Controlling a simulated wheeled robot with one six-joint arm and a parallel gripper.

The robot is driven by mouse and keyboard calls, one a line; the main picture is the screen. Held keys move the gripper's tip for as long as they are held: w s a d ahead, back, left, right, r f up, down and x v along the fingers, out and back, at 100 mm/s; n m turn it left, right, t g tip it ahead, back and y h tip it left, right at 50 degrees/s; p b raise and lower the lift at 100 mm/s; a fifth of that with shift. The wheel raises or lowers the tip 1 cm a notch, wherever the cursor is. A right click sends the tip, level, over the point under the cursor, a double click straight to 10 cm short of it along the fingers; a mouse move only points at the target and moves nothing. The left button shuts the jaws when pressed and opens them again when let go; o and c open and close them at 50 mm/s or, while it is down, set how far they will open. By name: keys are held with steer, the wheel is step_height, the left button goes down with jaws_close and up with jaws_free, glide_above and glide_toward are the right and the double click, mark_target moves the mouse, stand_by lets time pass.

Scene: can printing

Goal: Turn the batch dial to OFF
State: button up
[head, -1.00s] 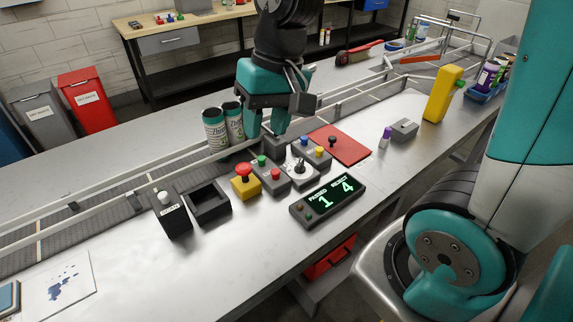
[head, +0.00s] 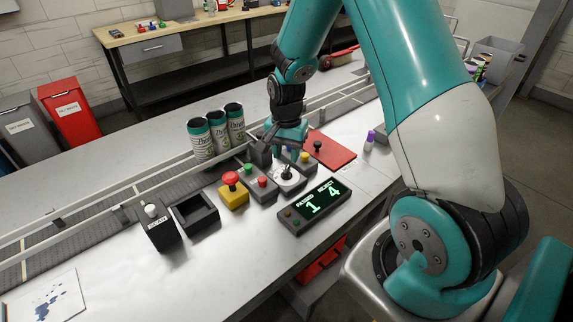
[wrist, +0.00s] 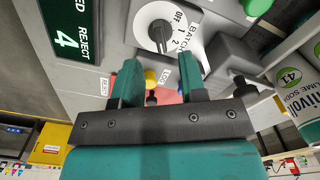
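The batch dial (head: 287,176) is a white round plate with a dark knob, on a grey box on the workbench. In the wrist view the dial (wrist: 161,27) sits just beyond my fingertips, with OFF, 1 and 2 printed around its right side. I cannot tell for sure which mark the knob points to. My gripper (wrist: 159,78) is open and empty, its two fingers apart. In the head view my gripper (head: 265,150) is low behind the dial, apart from the knob, partly hidden by its own wrist.
Green and red buttons (head: 255,175), a yellow emergency-stop box (head: 233,192) and a counter display (head: 315,207) crowd the dial. Several cans (head: 215,137) stand behind to the left. A red mat (head: 332,150) lies to the right. The conveyor rail runs behind.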

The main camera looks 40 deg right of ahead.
mark_target(286, 169)
steer(key=shift+f+p, duration=0.35)
steer(key=shift+f, duration=2.35)
jaws_close()
